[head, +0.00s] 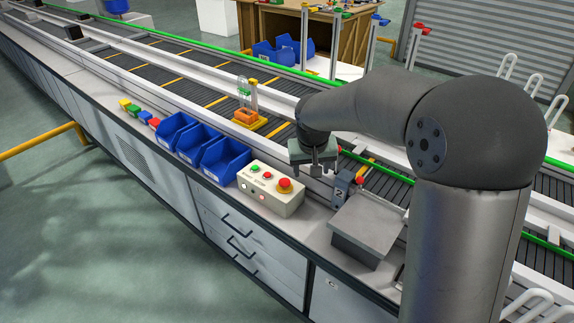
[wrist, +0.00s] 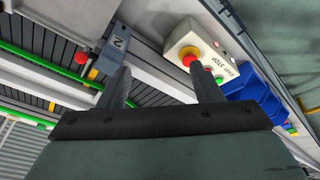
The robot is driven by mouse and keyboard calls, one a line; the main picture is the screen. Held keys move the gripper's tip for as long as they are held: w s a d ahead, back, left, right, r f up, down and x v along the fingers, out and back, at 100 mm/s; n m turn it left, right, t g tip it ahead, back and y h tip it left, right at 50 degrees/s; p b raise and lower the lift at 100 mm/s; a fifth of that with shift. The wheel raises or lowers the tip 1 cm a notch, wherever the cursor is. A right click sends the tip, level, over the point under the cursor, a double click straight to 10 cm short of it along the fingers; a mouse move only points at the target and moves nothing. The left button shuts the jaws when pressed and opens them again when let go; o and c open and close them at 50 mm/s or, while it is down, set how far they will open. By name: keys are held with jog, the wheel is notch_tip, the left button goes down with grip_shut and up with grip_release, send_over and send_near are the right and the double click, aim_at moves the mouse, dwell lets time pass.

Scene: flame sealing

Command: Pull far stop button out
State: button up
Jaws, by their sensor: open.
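A cream control box (head: 270,192) on the bench ledge carries a red mushroom stop button (head: 284,185) on a yellow collar, plus smaller lamps and buttons. In the wrist view this stop button (wrist: 187,60) is at the upper right, beyond the right finger, near "STOP" lettering. A second red knob (head: 360,180) is by a grey box marked 2 (head: 342,189); it also shows in the wrist view (wrist: 81,57). I cannot tell whether either is pressed in. My gripper (head: 322,170) is open and empty, pointing down above the ledge between the box and the conveyor, apart from both.
Blue bins (head: 225,160) stand left of the control box. The conveyor (head: 190,85) with a green-edged rail runs behind, carrying an orange-and-yellow fixture (head: 247,117). Small coloured blocks (head: 132,109) lie farther left.

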jog(key=w+a+f+t, duration=0.1)
jog(key=w+a+f, duration=0.1)
jog(key=w+a, duration=0.45)
jog(key=y+p, duration=0.1)
jog(key=p, duration=0.3)
send_near(285, 181)
jog(key=x, duration=0.8)
jog(key=shift+f, duration=0.15)
